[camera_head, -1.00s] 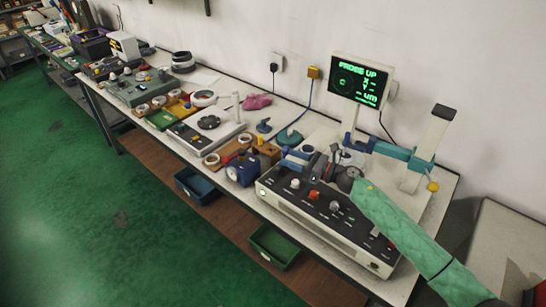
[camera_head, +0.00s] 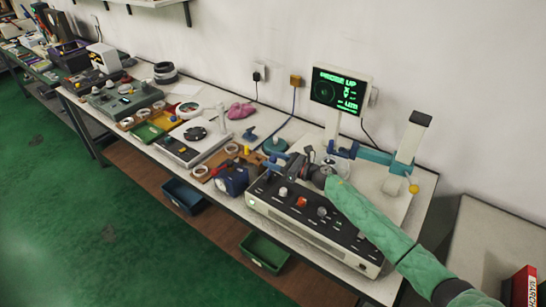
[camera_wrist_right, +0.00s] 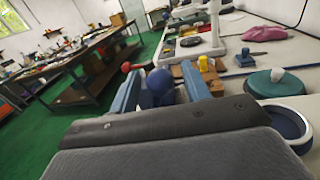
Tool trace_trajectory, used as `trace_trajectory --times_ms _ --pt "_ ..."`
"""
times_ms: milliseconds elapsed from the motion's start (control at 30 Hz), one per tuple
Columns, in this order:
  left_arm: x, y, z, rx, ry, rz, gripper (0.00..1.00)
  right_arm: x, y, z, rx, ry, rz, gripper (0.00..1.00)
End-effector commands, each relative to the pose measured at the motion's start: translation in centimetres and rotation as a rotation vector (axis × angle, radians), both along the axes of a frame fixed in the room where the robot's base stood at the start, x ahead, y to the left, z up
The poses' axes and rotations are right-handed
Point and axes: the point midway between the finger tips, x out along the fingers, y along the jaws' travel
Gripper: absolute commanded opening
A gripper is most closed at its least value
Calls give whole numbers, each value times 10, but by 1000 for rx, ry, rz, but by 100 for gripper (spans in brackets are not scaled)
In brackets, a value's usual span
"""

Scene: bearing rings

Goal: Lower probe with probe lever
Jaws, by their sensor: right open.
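A measuring instrument with a white control console (camera_head: 310,228) stands at the right end of the bench. Its stand has a white post (camera_head: 410,140) and a teal arm (camera_head: 375,154) with a dark blue end. A short lever with a yellow ball (camera_head: 413,188) hangs at the post's right side. The screen (camera_head: 340,90) reads PROBE UP. My right gripper (camera_head: 276,165) is over the console's back left part, left of the stand and well apart from the lever. Its blue fingers (camera_wrist_right: 160,92) are open, with nothing held between them. My left gripper is out of view.
A dark blue device (camera_head: 232,180) with a red-balled handle sits left of the console, close to the right fingers. A teal round base (camera_head: 275,145) and a pink cloth (camera_head: 240,111) lie behind. Trays and rings fill the bench's left.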

Motion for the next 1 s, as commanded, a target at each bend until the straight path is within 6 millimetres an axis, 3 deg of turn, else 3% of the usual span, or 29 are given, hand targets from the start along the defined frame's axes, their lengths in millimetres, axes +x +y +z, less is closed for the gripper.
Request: trace_trajectory --times_ms 367,467,633,1000 --pt "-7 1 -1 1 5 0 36 3 5 0 0 -1 0 47" --pt "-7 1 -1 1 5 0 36 3 5 0 0 -1 0 34" --pt "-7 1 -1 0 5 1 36 3 5 0 0 -1 0 0" --pt "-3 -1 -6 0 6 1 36 1 6 -1 -23 -32 0 0"
